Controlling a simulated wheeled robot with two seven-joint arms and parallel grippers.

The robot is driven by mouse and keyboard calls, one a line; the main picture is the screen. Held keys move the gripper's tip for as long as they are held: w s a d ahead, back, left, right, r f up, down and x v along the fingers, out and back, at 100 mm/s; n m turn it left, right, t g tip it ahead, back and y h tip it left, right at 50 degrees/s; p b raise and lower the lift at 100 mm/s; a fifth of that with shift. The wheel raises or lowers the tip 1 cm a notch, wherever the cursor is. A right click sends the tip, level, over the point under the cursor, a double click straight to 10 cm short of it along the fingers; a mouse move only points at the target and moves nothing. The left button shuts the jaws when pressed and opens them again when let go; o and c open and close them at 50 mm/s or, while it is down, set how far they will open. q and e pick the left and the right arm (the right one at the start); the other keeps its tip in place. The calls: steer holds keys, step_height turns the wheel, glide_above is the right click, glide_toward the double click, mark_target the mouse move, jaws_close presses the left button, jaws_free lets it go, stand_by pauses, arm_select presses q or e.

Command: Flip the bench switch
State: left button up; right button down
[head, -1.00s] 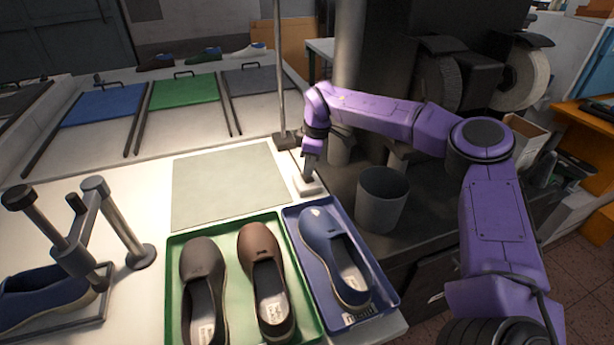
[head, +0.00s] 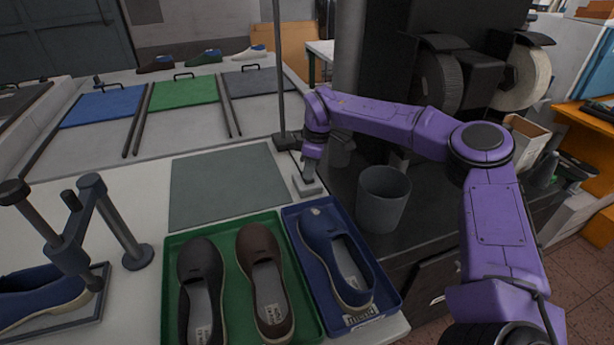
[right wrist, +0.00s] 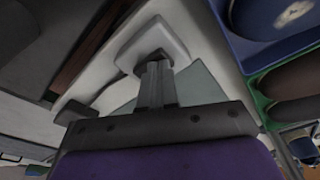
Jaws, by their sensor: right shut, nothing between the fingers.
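The bench switch (head: 309,187) is a small pale block at the right edge of the white bench, beside the blue tray. It shows larger in the right wrist view (right wrist: 150,40), as a pale housing with a dark centre. My right gripper (head: 308,178) points down at the switch, with its fingertips on or just above it. In the right wrist view its fingers (right wrist: 155,72) are together, with nothing between them, and their tips cover part of the switch's middle. Whether they touch cannot be told for sure. My left gripper is not in view.
A grey mat (head: 225,185) is left of the switch. A post base (head: 286,141) stands behind it, a grey bin (head: 382,200) to its right.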

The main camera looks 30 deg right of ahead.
steer(key=shift+r, duration=0.1)
step_height(320, 180, up, 7)
steer(key=p, duration=0.3)
stand_by(0.4)
steer(key=shift+f, duration=0.2)
